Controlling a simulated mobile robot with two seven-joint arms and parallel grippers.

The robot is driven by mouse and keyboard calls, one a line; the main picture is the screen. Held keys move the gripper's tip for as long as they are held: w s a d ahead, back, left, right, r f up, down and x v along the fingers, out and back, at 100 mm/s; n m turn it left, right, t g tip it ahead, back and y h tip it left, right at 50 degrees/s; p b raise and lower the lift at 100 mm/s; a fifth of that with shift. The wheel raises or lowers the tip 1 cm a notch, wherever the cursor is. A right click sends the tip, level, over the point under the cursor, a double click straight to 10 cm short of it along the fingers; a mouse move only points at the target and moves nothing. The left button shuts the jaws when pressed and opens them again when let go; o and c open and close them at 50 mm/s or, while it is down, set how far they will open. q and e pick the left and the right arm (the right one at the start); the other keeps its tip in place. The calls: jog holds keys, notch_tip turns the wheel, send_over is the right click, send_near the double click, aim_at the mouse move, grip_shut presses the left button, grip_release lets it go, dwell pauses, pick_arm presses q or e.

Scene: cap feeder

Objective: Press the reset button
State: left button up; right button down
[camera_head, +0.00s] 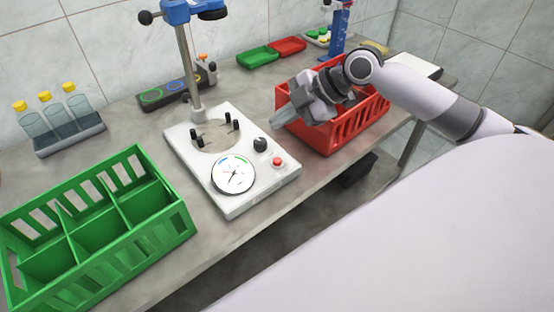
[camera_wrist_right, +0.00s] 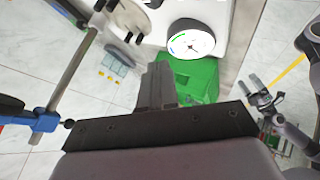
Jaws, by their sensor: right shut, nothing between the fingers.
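The red reset button (camera_head: 277,161) sits on the right part of the white machine base (camera_head: 240,194), beside a black knob (camera_head: 260,144) and a round gauge (camera_head: 233,174). My right gripper (camera_head: 278,119) is shut and empty, above and behind the button in the head view, apart from it, over the near side of the red crate. In the right wrist view its shut fingers (camera_wrist_right: 158,72) point toward the gauge (camera_wrist_right: 191,39); I cannot make out the button there. My left gripper (camera_wrist_right: 262,88) shows small at the right of the wrist view, its fingers apart and empty.
A red crate (camera_head: 345,132) stands right of the machine. A green divided crate (camera_head: 150,236) stands at the front left. A metal post (camera_head: 187,70) with a blue head rises behind the base. Bottles in a rack (camera_head: 70,137) stand at the left.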

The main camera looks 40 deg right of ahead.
jog(key=b, duration=0.7)
send_over(281, 162)
notch_tip(281, 162, down, 7)
jog(key=shift+f, duration=0.2)
jog(key=shift+d+f, duration=0.1)
jog(key=shift+f, duration=0.45)
jog(key=shift+f, duration=0.1)
dwell(1.0)
jog(key=shift+f, duration=0.3)
jog(key=shift+f, duration=0.5)
dwell(0.5)
jog(key=shift+r, duration=0.1)
jog(key=shift+r+p, duration=0.7)
jog(key=shift+r, duration=0.1)
